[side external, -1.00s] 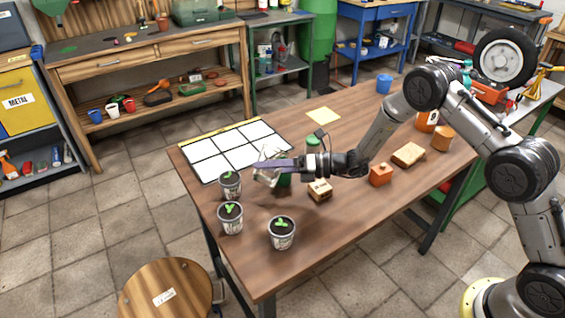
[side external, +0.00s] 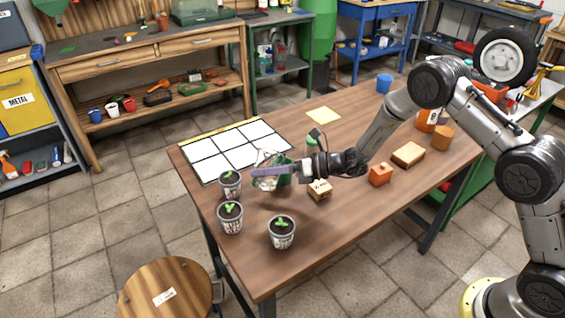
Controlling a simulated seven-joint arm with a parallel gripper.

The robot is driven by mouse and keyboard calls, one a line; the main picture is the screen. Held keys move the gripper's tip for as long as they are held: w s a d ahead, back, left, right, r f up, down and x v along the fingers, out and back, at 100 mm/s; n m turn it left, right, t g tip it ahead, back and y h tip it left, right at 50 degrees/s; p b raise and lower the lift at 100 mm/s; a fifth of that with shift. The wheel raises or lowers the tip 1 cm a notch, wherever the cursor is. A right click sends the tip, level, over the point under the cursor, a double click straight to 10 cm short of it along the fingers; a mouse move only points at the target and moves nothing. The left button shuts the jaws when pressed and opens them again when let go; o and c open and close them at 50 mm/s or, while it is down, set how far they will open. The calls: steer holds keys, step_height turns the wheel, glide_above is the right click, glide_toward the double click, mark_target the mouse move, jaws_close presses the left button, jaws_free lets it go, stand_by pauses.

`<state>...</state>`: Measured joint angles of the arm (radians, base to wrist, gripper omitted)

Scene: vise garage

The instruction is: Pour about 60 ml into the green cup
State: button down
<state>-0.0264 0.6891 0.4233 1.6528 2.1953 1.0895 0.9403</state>
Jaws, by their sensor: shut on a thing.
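My gripper (side external: 270,170) is over the left part of the wooden table, with its long purple-grey fingers reaching left. It is shut on a clear, glassy vessel (side external: 267,183), seen around the fingers. The vessel's exact tilt and its contents are too small to tell. The green cup (side external: 286,179) is on the table just right of the vessel, partly hidden by the fingers and the vessel. Whether the two touch, and how much is in the cup, I cannot tell.
Several potted seedlings (side external: 230,217) stand at the near left. A white grid mat (side external: 208,148) lies behind them. A small labelled wooden block (side external: 320,190) and a green-topped bottle (side external: 312,142) are close to my gripper. An orange block (side external: 380,174) sits further right. The near-right tabletop is clear.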

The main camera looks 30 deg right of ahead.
mark_target(267, 183)
stand_by(0.6)
steer(key=shift+s+a+f+n, duration=0.1)
steer(key=shift+a+f+n, duration=0.1)
steer(key=shift+a+n, duration=0.1)
steer(key=f, duration=0.1)
steer(key=f+n, duration=0.1)
steer(key=a+f+h, duration=0.1)
steer(key=shift+s+f, duration=0.3)
steer(key=shift+f, duration=0.05)
steer(key=shift+s+a+n+h, duration=0.2)
steer(key=shift+a+n+h, duration=0.25)
steer(key=shift+n, duration=0.25)
steer(key=shift+s+a+r+n+t+h, duration=0.15)
steer(key=shift+r+n, duration=0.1)
steer(key=shift+r, duration=0.15)
steer(key=shift+a+r+n+t+h, duration=0.1)
steer(key=shift+r+n+h, duration=0.05)
steer(key=shift+r+n, duration=0.2)
steer(key=shift+s+a+r+n+t+h, duration=0.1)
steer(key=shift+a+r+n+h, duration=0.1)
steer(key=shift+r, duration=0.35)
